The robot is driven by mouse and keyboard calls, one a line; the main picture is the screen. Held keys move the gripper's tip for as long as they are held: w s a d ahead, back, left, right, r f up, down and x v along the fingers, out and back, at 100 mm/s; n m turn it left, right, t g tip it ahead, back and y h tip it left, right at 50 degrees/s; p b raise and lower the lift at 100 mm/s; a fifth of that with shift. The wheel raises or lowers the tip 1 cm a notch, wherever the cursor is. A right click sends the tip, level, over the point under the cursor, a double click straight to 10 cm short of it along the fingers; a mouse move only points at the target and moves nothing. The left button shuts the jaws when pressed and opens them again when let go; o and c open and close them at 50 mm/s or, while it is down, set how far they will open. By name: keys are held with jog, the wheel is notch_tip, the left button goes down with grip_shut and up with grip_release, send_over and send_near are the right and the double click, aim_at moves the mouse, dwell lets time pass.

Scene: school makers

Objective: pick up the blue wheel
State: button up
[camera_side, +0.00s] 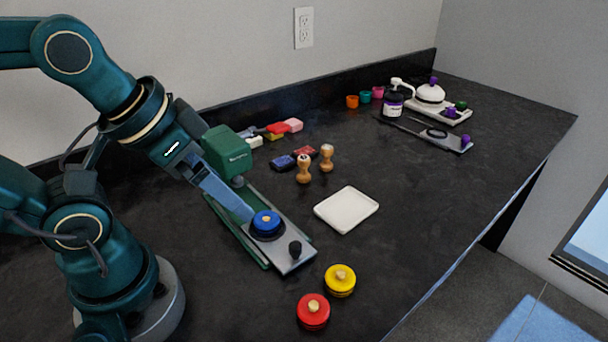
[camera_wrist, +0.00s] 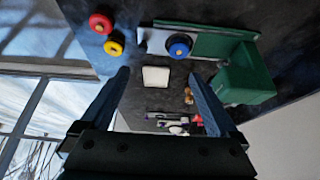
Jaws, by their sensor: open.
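The blue wheel (camera_side: 267,222) is a round blue disc with a tan centre, seated on a dark round mount on a grey metal plate (camera_side: 285,262). It also shows in the wrist view (camera_wrist: 180,46), above and beyond the fingertips, nearer the right finger. My gripper (camera_side: 246,212) has blue fingers and is open and empty; it also shows in the wrist view (camera_wrist: 158,73). In the side view a fingertip appears close to the wheel's left edge; I cannot tell whether it touches.
A yellow wheel (camera_side: 340,280), a red wheel (camera_side: 313,311) and a white tray (camera_side: 346,209) lie nearby. Wooden stamps (camera_side: 327,158) stand farther back.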

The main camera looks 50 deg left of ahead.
jog(key=m, duration=0.2)
jog(key=m+g+y, duration=0.1)
jog(key=m+y, duration=0.2)
jog(key=m, duration=2.4)
send_over(266, 218)
jog(key=s+d, duration=0.1)
jog(key=s, duration=0.1)
jog(key=f, duration=0.7)
jog(key=shift+w+d, duration=0.2)
jog(key=shift+s+f+g, duration=0.15)
jog(key=shift+f+g, duration=0.35)
jog(key=shift+f, duration=0.35)
jog(key=shift+x, duration=2.25)
jog(key=shift+d, duration=0.1)
jog(key=c, duration=1.5)
